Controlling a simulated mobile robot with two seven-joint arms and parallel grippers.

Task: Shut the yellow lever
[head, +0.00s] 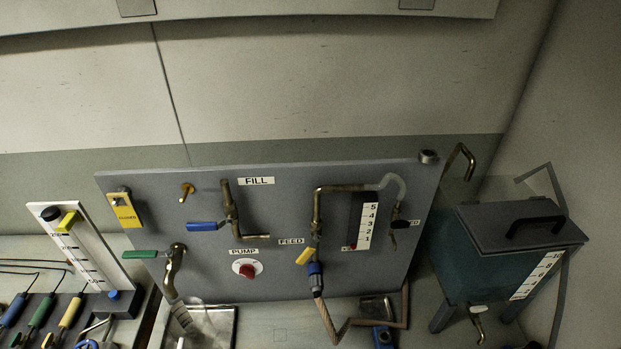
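The yellow lever (306,256) is a short handle on the brass feed valve, on the lower middle of the grey panel (190,280). It lies slanted, down and to the left from the pipe, beside the FEED label (291,241). Nothing touches the lever. Neither of my grippers is in view.
A blue lever (203,226), a green lever (140,254) and a red pump knob (247,270) are also on the panel. A lidded tank (470,255) stands at right. A white scale board (85,250) and coloured handles (40,312) are at left.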

